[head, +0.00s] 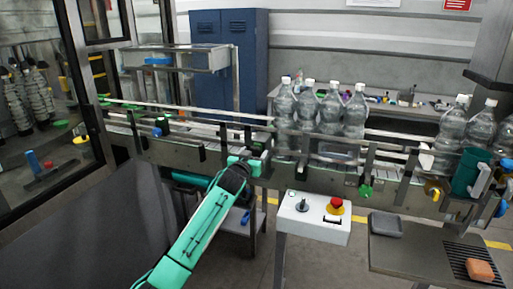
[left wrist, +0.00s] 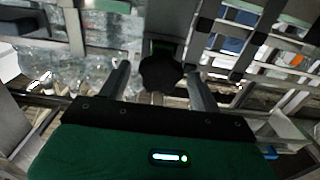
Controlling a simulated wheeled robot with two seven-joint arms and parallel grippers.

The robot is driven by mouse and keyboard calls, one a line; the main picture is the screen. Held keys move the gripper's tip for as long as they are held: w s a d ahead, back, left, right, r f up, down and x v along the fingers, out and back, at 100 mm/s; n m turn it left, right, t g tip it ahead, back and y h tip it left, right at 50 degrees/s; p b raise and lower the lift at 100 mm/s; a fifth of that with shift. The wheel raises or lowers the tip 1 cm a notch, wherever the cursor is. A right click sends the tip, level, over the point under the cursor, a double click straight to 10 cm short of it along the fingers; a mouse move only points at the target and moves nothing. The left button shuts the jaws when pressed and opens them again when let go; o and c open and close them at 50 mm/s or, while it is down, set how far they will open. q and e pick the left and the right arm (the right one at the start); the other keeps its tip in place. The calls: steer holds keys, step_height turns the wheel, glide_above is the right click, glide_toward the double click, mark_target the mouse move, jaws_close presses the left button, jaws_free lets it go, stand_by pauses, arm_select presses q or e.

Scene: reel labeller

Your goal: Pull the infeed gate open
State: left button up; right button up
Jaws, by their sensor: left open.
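The conveyor (head: 200,150) runs across the head view, with rails along both sides. In the left wrist view a dark round knob (left wrist: 160,72) sits on a grey upright plate, which looks like the infeed gate (left wrist: 172,18). My left gripper (head: 260,162) is at the near side of the conveyor, just left of the clear bottles (head: 330,112). In the left wrist view the open fingers of the left gripper (left wrist: 160,88) stand on either side of the knob, with visible gaps. In the head view my arm and gripper hide the knob. My right gripper does not show.
A white control box (head: 313,222) with a red button stands right of my left arm, below the conveyor. A dark side table (head: 400,250) is at the lower right. More bottles (head: 452,125) stand at the right end. A glass-walled frame (head: 85,90) is at left.

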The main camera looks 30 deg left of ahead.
arm_select(q)
steer(key=shift+p+x, duration=0.35)
steer(key=shift+x, duration=1.35)
